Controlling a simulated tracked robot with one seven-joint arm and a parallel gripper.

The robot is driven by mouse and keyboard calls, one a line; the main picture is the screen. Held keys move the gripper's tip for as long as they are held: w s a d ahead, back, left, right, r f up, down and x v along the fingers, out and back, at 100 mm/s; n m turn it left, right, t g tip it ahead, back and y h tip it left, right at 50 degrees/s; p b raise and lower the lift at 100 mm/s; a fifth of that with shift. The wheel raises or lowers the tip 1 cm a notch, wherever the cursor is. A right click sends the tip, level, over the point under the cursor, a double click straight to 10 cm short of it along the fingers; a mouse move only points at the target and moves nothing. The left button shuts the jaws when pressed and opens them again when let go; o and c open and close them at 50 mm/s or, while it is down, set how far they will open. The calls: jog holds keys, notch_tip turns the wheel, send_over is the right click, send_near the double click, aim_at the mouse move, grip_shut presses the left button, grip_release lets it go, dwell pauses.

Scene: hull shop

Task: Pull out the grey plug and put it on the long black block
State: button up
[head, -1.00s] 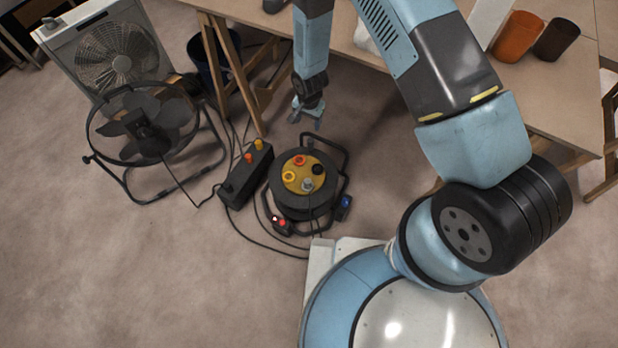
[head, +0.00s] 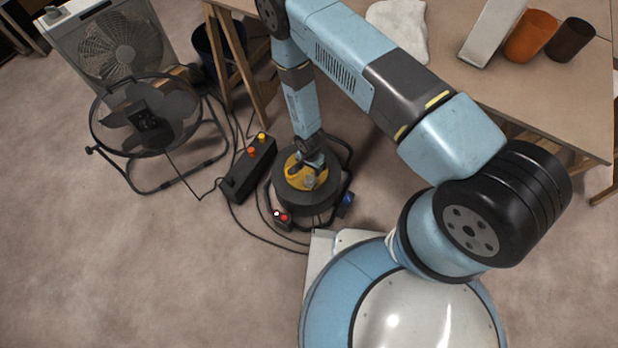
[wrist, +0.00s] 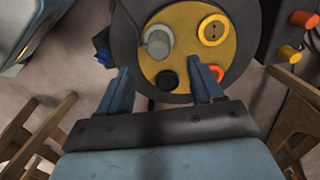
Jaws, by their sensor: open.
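The grey plug (head: 310,182) sits in the yellow face of the round black cable reel (head: 290,203) on the floor.
A black floor fan (head: 150,120) and a white box fan (head: 120,50) stand to the left. Cables run across the floor around the block and reel. A wooden table (head: 540,95) is behind at right, with an orange cup (head: 530,37). The front left floor is clear.

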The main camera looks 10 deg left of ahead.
aim_at(310, 176)
jog(key=shift+f, duration=0.1)
jog(key=shift+f, duration=4.35)
grip_shut()
jog(key=shift+r, duration=0.15)
jog(key=shift+r, duration=2.65)
jog(key=shift+r, duration=0.2)
